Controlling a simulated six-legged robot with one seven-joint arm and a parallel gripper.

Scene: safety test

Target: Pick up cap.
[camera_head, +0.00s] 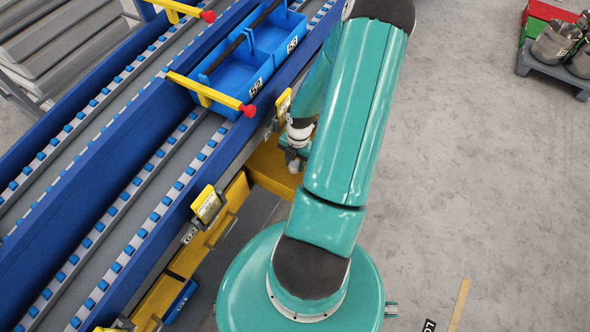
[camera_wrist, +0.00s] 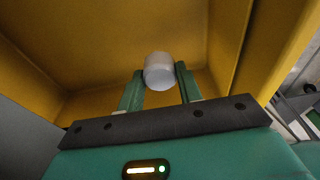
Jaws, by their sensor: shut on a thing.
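The cap (camera_wrist: 160,69) is a small white-grey round piece in the wrist view. It sits between the two green fingertips of my gripper (camera_wrist: 159,76), which is shut on it. Behind it are the yellow walls of a bin (camera_wrist: 95,102). In the head view, the yellow bin (camera_head: 269,168) is beside the conveyor, partly covered by my arm.
A blue roller conveyor (camera_head: 137,160) runs along the left, carrying blue crates (camera_head: 233,84). Yellow bars with red ends (camera_head: 212,94) stick out over it. Small yellow displays (camera_head: 207,204) line its near edge. Grey floor (camera_head: 480,190) is open on the right; metal pots (camera_head: 553,45) stand far right.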

